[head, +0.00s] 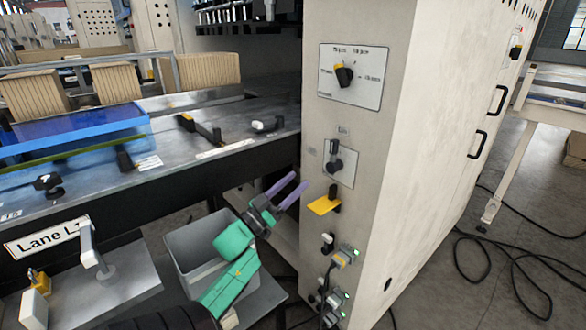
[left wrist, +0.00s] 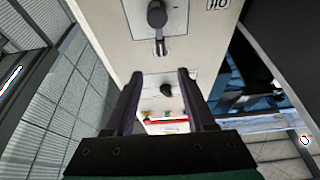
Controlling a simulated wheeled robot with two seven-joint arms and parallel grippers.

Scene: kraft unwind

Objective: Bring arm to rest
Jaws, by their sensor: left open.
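My left gripper (head: 287,188) has purple fingers and a green arm. In the head view it is in front of the machine's control column, at the lower middle, with its fingers pointing up and right. The fingers are apart with nothing between them. My right gripper is in neither view.
The cabinet (head: 340,225) bears a rotary switch (head: 344,76), a lever switch (head: 334,160) and a yellow tag (head: 324,205). A grey bin (head: 190,262) stands below my left arm. A metal bench (head: 235,120) lies left. Black cables (head: 520,262) lie on the floor at right.

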